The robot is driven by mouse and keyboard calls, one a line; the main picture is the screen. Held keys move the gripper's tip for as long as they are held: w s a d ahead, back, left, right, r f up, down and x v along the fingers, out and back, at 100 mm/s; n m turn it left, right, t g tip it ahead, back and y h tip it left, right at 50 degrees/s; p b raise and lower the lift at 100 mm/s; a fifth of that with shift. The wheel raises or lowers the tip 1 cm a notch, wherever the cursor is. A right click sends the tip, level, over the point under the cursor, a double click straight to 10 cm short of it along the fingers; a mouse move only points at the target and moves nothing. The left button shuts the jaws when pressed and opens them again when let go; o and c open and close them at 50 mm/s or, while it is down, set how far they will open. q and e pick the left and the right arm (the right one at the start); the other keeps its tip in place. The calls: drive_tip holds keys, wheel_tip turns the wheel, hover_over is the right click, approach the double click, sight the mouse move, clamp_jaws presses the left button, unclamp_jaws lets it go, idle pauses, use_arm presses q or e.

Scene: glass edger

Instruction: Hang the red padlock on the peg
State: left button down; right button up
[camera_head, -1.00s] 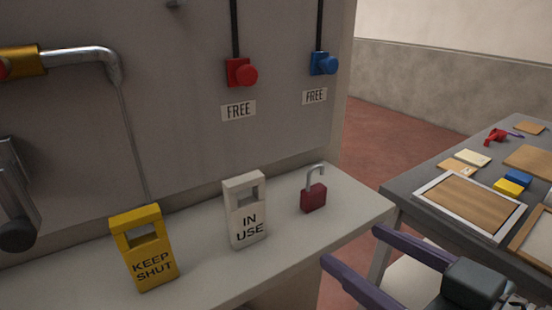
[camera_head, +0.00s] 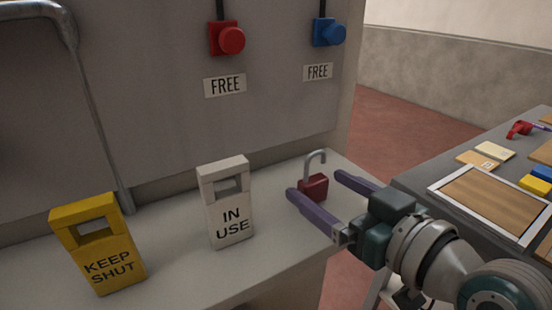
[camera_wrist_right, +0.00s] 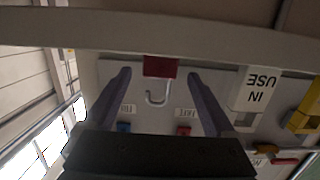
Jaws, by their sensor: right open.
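The red padlock (camera_head: 313,188) stands upright on the pale ledge, its open-looking grey shackle on top. It also shows in the right wrist view (camera_wrist_right: 160,67), where the scene appears upside down. My right gripper (camera_head: 317,184) is open, its two purple fingers reaching to either side of the padlock. In the right wrist view the gripper's fingers (camera_wrist_right: 159,75) show a gap on both sides of the padlock. I cannot make out a peg for certain. My left gripper is not in view.
A white IN USE tag (camera_head: 229,203) and a yellow KEEP SHUT tag (camera_head: 100,245) stand left on the ledge (camera_head: 180,262). Red (camera_head: 226,38) and blue (camera_head: 327,32) knobs are on the panel above FREE labels. A table (camera_head: 420,184) with panels is at right.

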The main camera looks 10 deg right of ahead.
drive_tip(key=shift+w+a, duration=0.15)
drive_tip(key=shift+w, duration=0.2)
drive_tip(key=shift+c, duration=0.2)
clamp_jaws()
